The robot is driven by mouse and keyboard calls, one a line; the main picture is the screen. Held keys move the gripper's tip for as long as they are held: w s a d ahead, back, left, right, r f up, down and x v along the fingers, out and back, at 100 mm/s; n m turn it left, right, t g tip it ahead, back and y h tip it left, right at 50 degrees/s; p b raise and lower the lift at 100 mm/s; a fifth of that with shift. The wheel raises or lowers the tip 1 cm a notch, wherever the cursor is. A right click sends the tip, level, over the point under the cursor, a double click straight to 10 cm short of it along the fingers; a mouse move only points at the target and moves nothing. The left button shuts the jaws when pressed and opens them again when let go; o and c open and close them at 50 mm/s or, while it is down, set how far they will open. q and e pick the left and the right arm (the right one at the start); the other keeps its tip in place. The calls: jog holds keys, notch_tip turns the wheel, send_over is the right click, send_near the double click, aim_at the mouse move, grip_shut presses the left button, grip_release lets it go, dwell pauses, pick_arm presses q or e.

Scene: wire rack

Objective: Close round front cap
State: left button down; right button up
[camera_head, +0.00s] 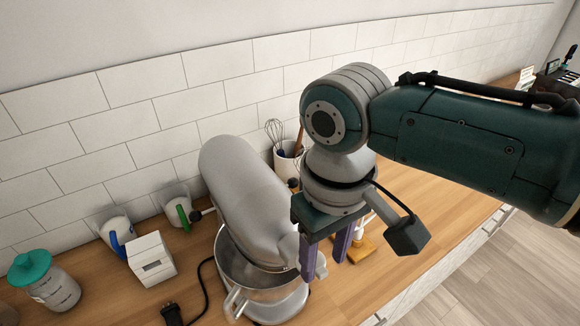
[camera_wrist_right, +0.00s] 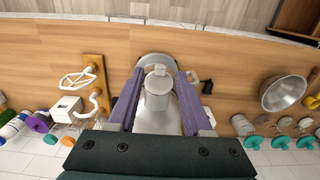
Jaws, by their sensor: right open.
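A silver stand mixer (camera_head: 240,195) stands on the wooden counter with its head over a metal bowl (camera_head: 232,268). A small light grey piece at the front end of its head, which looks like the round front cap (camera_head: 289,247), lies beside my right gripper (camera_head: 325,254). The gripper points down, open, its two purple fingers apart. In the right wrist view the mixer's front with the cap (camera_wrist_right: 158,82) shows between the open fingers (camera_wrist_right: 158,76); I cannot tell whether they touch it. The cap's hinge and exact angle are unclear. My left gripper is not in view.
A white box (camera_head: 151,260), mugs and a teal-lidded jar (camera_head: 48,284) stand left of the mixer. A utensil crock (camera_head: 287,160) is behind it. A wooden stand (camera_head: 358,247) is just right of my gripper. The counter farther right is mostly clear.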

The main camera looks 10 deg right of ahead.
jog(key=shift+f, duration=0.85)
jog(key=shift+c, duration=0.2)
grip_shut()
